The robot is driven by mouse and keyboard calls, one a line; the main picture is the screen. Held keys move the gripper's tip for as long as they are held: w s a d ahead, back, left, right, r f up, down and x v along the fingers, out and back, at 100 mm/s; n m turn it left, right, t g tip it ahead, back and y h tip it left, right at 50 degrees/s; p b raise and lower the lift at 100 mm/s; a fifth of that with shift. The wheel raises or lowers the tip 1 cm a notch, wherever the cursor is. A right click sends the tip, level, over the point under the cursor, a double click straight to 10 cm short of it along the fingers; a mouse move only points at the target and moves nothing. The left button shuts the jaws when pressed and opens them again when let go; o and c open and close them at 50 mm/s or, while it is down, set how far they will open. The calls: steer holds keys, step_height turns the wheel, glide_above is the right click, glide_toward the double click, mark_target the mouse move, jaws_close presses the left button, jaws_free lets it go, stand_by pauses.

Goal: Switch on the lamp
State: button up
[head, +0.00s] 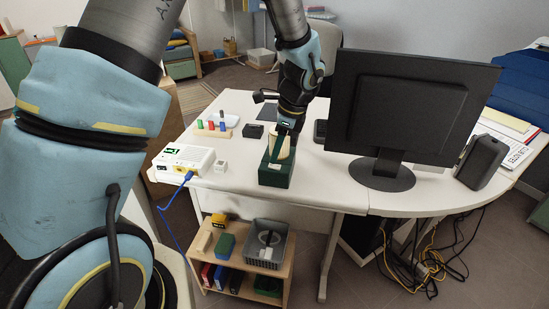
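I cannot pick out a lamp with certainty. My gripper (287,127) points down over the white desk (225,182), right at a dark green box-shaped object (276,176) near the desk's front edge. A cream rounded part (281,149) and a slanted green strip show at the top of this object, partly hidden by my gripper. I cannot tell whether the gripper touches it. The fingertips are small and dark, so their opening is unclear. No lit bulb or clear switch shows.
A white device (184,161) with a blue cable stands at the desk's left. Several coloured pegs (211,127) stand behind it. A black monitor (405,105) and a dark speaker (482,162) stand right. A low shelf (240,277) holds a grey basket (266,248). Cables (430,262) lie on the floor.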

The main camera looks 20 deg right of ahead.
steer(key=v, duration=0.8)
steer(key=shift+b, duration=0.3)
steer(key=s+a+n+h, duration=0.1)
steer(key=a+n, duration=1)
steer(key=a, duration=0.5)
steer(key=s+a+r+n+h+p, duration=0.1)
steer(key=s+a+n, duration=0.1)
steer(key=a+n, duration=1)
steer(key=a, duration=0.3)
steer(key=shift+a+r+n+h, duration=0.3)
steer(key=shift+a+r, duration=0.05)
steer(key=shift+a, duration=0.05)
